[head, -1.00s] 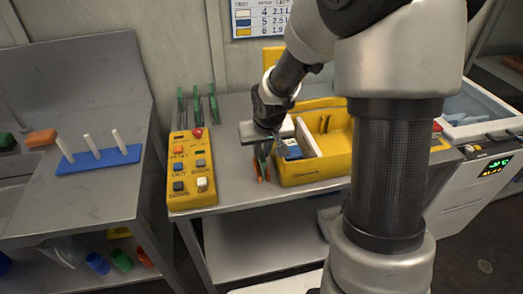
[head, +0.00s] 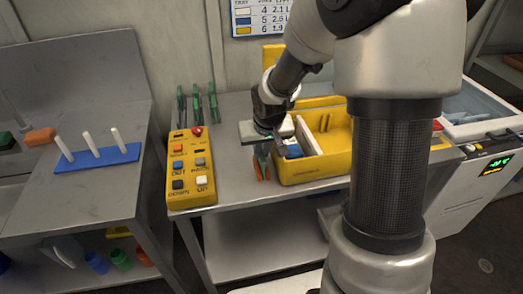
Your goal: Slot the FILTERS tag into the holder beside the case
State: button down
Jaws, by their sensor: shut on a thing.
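The yellow case (head: 312,172) stands open on the grey bench. My gripper (head: 267,153) points down at the case's left end, close to its wall. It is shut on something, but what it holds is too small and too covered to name. No FILTERS lettering is legible. I cannot make out the tag or its holder for certain; the area under my gripper is partly hidden.
A yellow button box (head: 190,187) lies left of my gripper, with several green upright pieces (head: 197,103) behind it. A blue pegged base (head: 97,158) is on the left bench. White and blue items lie inside the case. Bare bench (head: 233,182) shows between box and case.

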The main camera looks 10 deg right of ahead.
dwell(0.3)
jog(key=c, duration=1.7)
grip_release()
jog(key=o, duration=0.4)
notch_tip(320, 180, up, 16)
jog(key=p, duration=1.2)
